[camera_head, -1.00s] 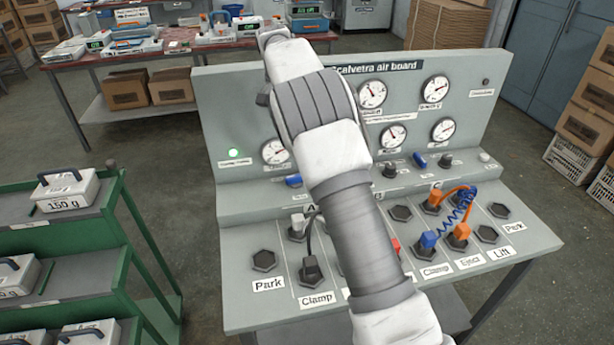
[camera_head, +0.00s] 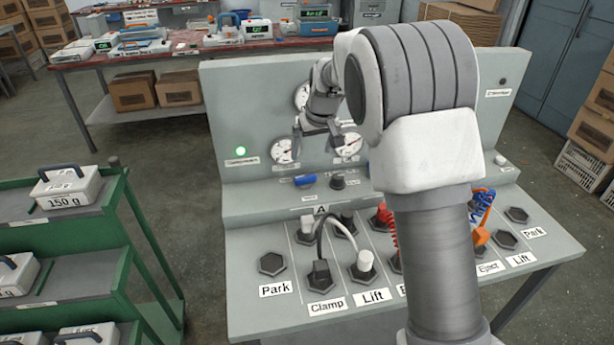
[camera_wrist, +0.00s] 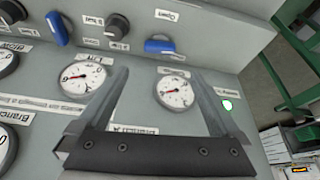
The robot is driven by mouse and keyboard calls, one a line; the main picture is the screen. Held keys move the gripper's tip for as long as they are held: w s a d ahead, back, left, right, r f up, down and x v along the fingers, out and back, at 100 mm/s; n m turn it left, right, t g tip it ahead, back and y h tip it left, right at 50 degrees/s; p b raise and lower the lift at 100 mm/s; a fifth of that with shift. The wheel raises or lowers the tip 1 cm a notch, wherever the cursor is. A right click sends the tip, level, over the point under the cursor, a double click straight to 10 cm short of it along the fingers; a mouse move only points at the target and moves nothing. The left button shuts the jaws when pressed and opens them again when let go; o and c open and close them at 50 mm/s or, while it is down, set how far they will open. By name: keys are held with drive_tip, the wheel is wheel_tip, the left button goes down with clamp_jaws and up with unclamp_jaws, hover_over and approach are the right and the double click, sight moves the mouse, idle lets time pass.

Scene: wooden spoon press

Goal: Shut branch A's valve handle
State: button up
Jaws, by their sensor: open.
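The blue valve handle (camera_head: 305,181) above the "A" label (camera_head: 321,210) lies lengthwise along the ledge of the grey air board, left of a black knob (camera_head: 338,180). It also shows in the wrist view (camera_wrist: 160,46), upside down, beyond my fingertips. My gripper (camera_head: 318,150) is open and empty in front of the gauge panel, above and behind this handle. In the wrist view my gripper (camera_wrist: 158,72) has its fingers wide apart, apart from the handle. A second blue handle (camera_wrist: 57,28) is at the upper left there; my arm mostly hides it in the head view.
Gauges (camera_head: 285,149) line the upright panel close behind my gripper, near a lit green lamp (camera_head: 240,151). Plugs and hoses (camera_head: 340,232) stand on the sloped front. A green cart (camera_head: 110,200) is at left. A table of devices (camera_head: 180,55) stands behind.

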sight(306, 176)
drive_tip(key=x, duration=1.3)
drive_tip(key=shift+f+b, duration=0.1)
drive_tip(key=shift+b, duration=0.3)
drive_tip(key=shift+c, duration=0.3)
drive_tip(key=c, duration=1.1)
drive_tip(key=shift+m+h+p, duration=0.3)
drive_tip(key=shift+m+p, duration=0.05)
drive_tip(key=shift+m, duration=0.35)
drive_tip(key=o, duration=1.2)
drive_tip(key=shift+c, duration=0.2)
drive_tip(key=p+v, duration=0.1)
drive_tip(key=v, duration=1.6)
